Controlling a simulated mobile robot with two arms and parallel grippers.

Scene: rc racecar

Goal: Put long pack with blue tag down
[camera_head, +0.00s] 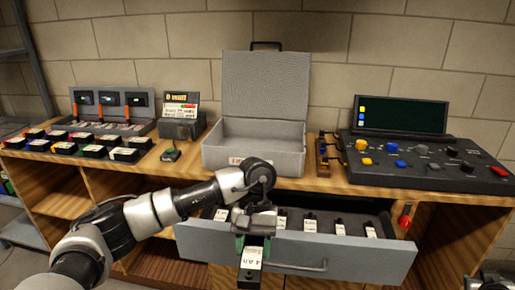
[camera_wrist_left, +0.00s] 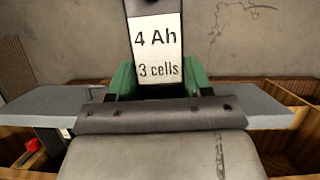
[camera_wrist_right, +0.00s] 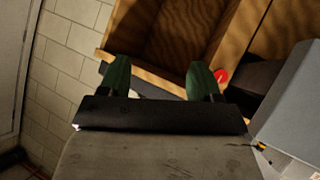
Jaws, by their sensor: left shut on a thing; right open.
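My left gripper (camera_head: 256,232) is shut on a dark pack (camera_head: 250,262) and holds it in front of the open drawer, near its front wall. The pack has a white label, which reads "4 Ah 3 cells" in the left wrist view (camera_wrist_left: 156,50), between the green fingers. No blue tag can be made out on it. My right gripper (camera_wrist_right: 160,80) is open and empty; in the head view only a part of the right arm shows at the bottom right corner.
The grey drawer (camera_head: 340,254) holds several labelled packs in a row. On the bench (camera_head: 330,186) stand an open grey case (camera_head: 255,158), a control console (camera_head: 425,165), a charger station at the left and several small packs (camera_head: 88,146). Open shelves lie below.

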